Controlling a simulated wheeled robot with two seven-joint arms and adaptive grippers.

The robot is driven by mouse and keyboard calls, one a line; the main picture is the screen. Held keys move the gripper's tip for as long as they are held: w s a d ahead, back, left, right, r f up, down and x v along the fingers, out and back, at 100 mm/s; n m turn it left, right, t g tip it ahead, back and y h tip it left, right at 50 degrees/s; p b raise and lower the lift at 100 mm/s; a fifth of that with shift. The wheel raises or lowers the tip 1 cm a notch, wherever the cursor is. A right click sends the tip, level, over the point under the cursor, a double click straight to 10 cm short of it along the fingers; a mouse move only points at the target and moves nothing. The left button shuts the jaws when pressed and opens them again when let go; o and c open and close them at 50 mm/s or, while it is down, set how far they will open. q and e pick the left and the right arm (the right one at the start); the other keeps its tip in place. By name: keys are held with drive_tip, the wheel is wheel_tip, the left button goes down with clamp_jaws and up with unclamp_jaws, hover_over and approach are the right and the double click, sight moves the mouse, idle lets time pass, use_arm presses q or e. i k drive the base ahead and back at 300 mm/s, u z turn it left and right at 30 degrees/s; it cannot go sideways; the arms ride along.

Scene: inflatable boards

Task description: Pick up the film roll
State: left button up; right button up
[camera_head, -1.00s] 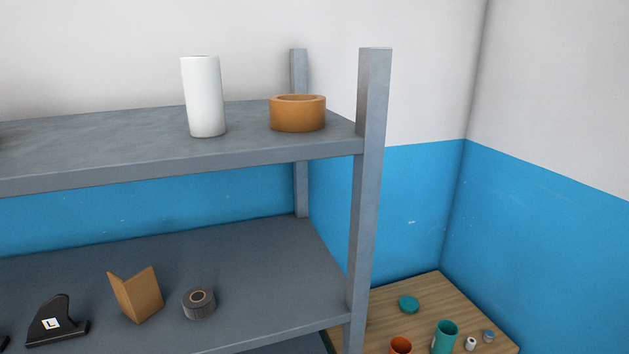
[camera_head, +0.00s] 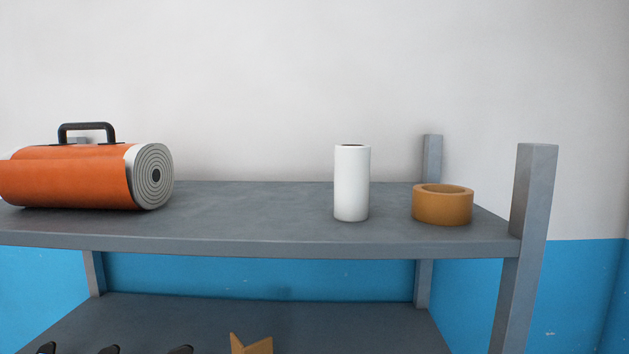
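A white upright cylinder, which looks like the film roll (camera_head: 351,183), stands on the top shelf (camera_head: 250,213) of a grey rack, right of the middle in the head view. Its top shows a dark opening. A brown tape-like ring (camera_head: 442,207) lies to its right, with a small gap between them. Neither of my grippers is in view.
A rolled orange board (camera_head: 75,180) with a black handle lies on the left of the top shelf. The shelf between it and the white roll is clear. A grey post (camera_head: 526,240) rises at the shelf's right front corner. A folded brown piece (camera_head: 251,344) shows on the lower shelf.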

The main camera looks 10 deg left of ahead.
sight(352, 162)
drive_tip(key=u, duration=0.5)
drive_tip(key=k, duration=0.85)
drive_tip(key=z, duration=0.35)
